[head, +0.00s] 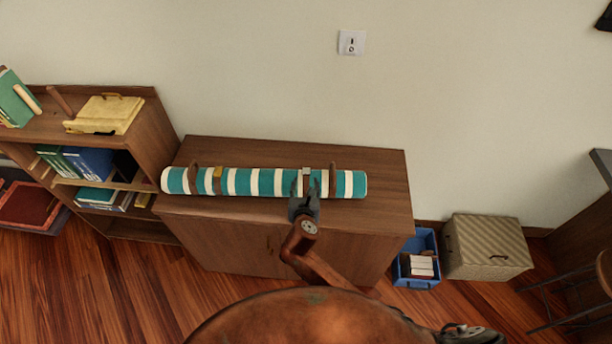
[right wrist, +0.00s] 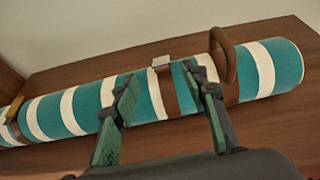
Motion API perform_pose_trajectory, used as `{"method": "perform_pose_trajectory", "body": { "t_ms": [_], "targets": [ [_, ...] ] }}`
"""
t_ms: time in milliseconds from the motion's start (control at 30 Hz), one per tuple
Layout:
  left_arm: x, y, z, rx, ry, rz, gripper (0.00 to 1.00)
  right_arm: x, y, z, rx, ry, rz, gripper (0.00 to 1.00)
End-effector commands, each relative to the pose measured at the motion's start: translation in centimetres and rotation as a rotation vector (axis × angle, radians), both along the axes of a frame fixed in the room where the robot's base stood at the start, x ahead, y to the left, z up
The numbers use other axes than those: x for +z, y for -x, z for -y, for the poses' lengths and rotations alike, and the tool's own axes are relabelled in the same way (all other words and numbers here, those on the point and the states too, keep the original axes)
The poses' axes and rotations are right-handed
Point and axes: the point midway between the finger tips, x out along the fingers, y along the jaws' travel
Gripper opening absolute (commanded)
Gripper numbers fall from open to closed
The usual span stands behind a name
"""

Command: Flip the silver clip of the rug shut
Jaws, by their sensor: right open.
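The rug (head: 267,182) is a teal-and-white striped roll lying across the wooden cabinet top. A silver clip (head: 306,171) sits at the top of a brown strap near its right end; it also shows in the right wrist view (right wrist: 161,61). The clip looks like a small plate jutting from the strap; its exact angle is hard to tell. A gold clip (head: 217,173) sits on the left strap. My right gripper (head: 305,186) is open and empty, its fingers on either side of the silver clip's strap, fingertips below the clip in view. My left gripper is out of view.
A brown loop handle (right wrist: 225,55) stands up from the rug just right of the silver clip. The cabinet (head: 285,152) has bare top behind the rug. A bookshelf (head: 150,125) stands left; a blue bin (head: 421,281) and a woven box (head: 487,247) stand right.

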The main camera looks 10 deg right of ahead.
Motion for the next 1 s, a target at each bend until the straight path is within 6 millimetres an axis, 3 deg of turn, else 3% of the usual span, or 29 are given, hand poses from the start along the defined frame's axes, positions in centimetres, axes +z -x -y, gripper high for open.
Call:
{"method": "perform_pose_trajectory", "body": {
  "t_ms": [200,400,767,1000],
  "targets": [
    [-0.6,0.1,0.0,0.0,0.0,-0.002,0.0,-1.5,-3.3,0.6,-0.002,-0.003,-0.001,0.41],
    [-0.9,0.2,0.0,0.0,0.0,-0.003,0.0,-2.3,-5.2,0.9,-0.002,-0.004,-0.001,0.41],
    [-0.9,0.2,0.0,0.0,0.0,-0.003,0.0,-2.5,-5.7,1.0,-0.002,-0.006,-0.002,0.41],
    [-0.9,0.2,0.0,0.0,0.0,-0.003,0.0,-2.5,-5.6,1.0,-0.002,-0.006,-0.002,0.24]
  ]
}}
